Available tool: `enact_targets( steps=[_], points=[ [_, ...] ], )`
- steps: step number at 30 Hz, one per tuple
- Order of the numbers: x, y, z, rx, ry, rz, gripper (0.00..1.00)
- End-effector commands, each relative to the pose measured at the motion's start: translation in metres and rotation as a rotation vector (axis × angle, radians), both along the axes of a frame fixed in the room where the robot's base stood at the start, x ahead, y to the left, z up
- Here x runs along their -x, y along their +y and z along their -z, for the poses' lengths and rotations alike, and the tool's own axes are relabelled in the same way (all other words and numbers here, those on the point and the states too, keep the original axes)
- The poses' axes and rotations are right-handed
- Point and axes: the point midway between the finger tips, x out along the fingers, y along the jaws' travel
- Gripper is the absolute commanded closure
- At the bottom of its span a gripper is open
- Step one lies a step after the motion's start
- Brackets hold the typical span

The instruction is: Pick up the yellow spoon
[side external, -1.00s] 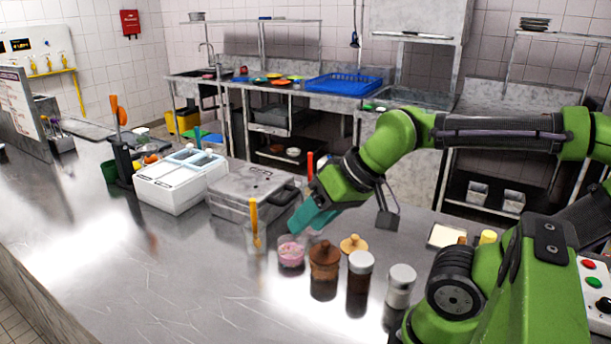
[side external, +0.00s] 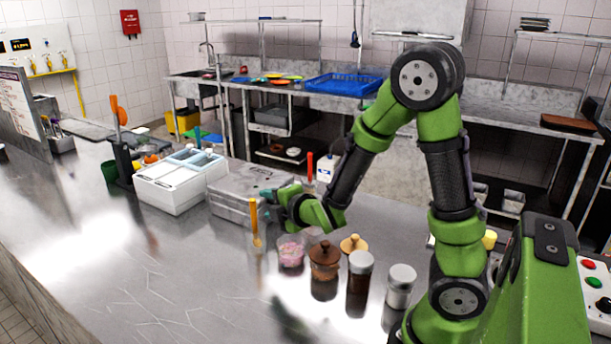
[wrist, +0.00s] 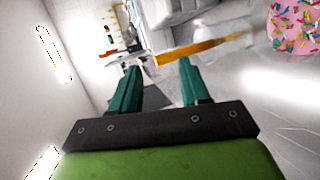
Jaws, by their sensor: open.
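The yellow spoon (side external: 254,216) stands upright in a clear glass (side external: 256,240) on the steel counter; its handle sticks up above the rim. In the wrist view the yellow handle (wrist: 190,53) lies sideways across the picture, just past the tip of the right-hand finger, with the blurred clear glass to its right. My gripper (wrist: 158,68) is open, its two teal fingers apart with nothing between them. In the side view my gripper (side external: 272,193) is close to the handle, just right of it. I cannot tell whether it touches.
A brown wooden-lidded jar (side external: 324,261) and shakers (side external: 360,272) stand further right. A grey metal box (side external: 232,188) is behind. The counter in front is clear.

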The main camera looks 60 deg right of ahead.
Motion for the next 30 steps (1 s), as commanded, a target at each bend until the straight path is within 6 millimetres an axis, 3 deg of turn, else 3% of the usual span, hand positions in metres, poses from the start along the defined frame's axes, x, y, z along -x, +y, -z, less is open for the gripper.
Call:
enact_targets(
  steps=[4,9,13,20,30],
  points=[
    [-0.003,-0.014,0.021,0.528,0.057,-0.117,0.54],
    [0.0,-0.012,0.035,1.113,0.123,-0.261,0.54],
    [0.003,-0.005,0.042,1.396,0.15,-0.337,0.54],
    [0.0,0.001,0.046,1.576,0.157,-0.384,0.54],
    [-0.041,-0.007,0.045,1.577,0.154,-0.384,0.54]
  ],
)
